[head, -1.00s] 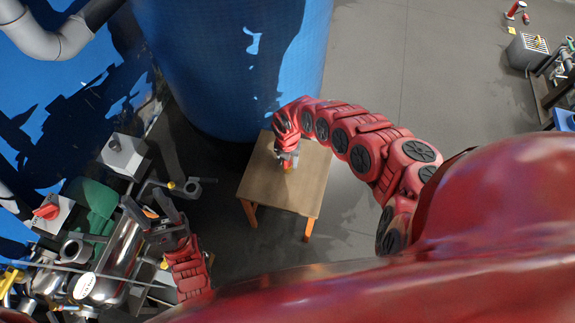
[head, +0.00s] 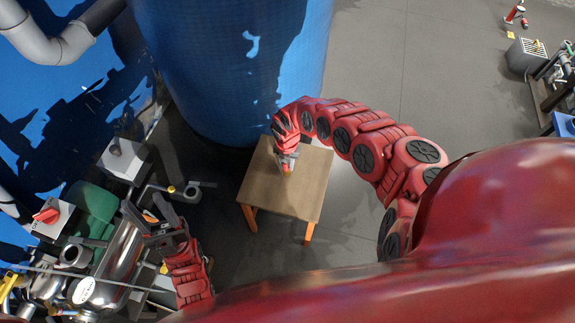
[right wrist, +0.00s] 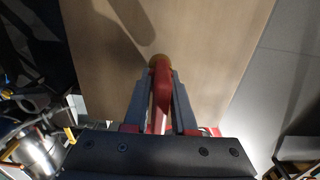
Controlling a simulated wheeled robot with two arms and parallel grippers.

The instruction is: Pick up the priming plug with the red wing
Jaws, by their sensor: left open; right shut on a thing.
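The priming plug shows in the right wrist view as a red wing (right wrist: 161,88) with a brownish-orange rounded end beyond the fingertips. My right gripper (right wrist: 160,100) is shut on this red wing, with one dark finger on each side. In the head view, my right gripper (head: 287,160) is over the small wooden table (head: 303,192), and a small orange-yellow bit of the plug (head: 287,171) shows below it. I cannot tell whether the plug touches the tabletop. My left gripper (head: 155,217) is open and empty at the lower left, near the metal equipment.
A large blue tank (head: 235,75) stands just behind the table. Metal pipework (head: 120,245) and a grey box with a red switch (head: 50,217) crowd the lower left. The tabletop around the plug is bare. Grey floor is open to the right.

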